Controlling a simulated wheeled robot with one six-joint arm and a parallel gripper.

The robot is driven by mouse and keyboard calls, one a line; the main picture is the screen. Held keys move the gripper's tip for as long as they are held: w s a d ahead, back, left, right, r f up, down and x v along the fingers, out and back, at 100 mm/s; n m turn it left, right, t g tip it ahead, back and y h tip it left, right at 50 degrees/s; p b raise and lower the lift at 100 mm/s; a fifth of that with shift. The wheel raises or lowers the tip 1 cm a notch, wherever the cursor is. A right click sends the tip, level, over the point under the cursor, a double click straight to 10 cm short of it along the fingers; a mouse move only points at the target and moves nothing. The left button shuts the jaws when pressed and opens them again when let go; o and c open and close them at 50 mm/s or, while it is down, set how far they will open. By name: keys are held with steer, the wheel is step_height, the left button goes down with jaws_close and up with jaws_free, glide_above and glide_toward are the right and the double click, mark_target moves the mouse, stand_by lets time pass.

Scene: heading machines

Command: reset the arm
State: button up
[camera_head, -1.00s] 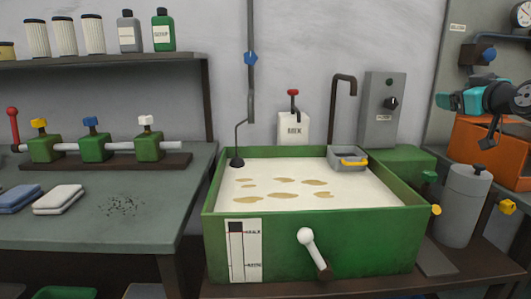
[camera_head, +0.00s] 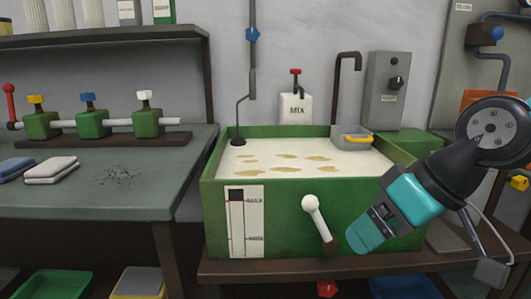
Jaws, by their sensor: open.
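My arm shows large at the right, a black joint with a round bolted plate and a teal, black-banded section slanting down to the left. The teal end overlaps the front right of the green tank in the picture. A dark jaw-like part of my gripper (camera_head: 488,262) hangs at the lower right on thin links. It is open and I see nothing in it. Its other side is hidden or out of frame. The green tank (camera_head: 262,178) holds pale liquid with tan patches. A white-knobbed lever (camera_head: 317,215) and a level gauge (camera_head: 246,222) are on its front.
A grey tray with a yellow handle (camera_head: 354,139) sits at the tank's back right edge. A white MIX container (camera_head: 296,107) and a grey switch box (camera_head: 387,90) stand behind. At left, a bench (camera_head: 70,198) carries green valves (camera_head: 93,124) and folded cloths (camera_head: 50,170).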

steer(key=s+f+g+h+b, duration=0.1)
steer(key=s+f+g, duration=0.15)
steer(key=s, duration=0.35)
steer(key=s+f+g+b, duration=0.1)
steer(key=s+f, duration=0.2)
steer(key=s, duration=0.2)
step_height(320, 180, up, 25)
steer(key=p, duration=2.5)
steer(key=shift+a, duration=0.3)
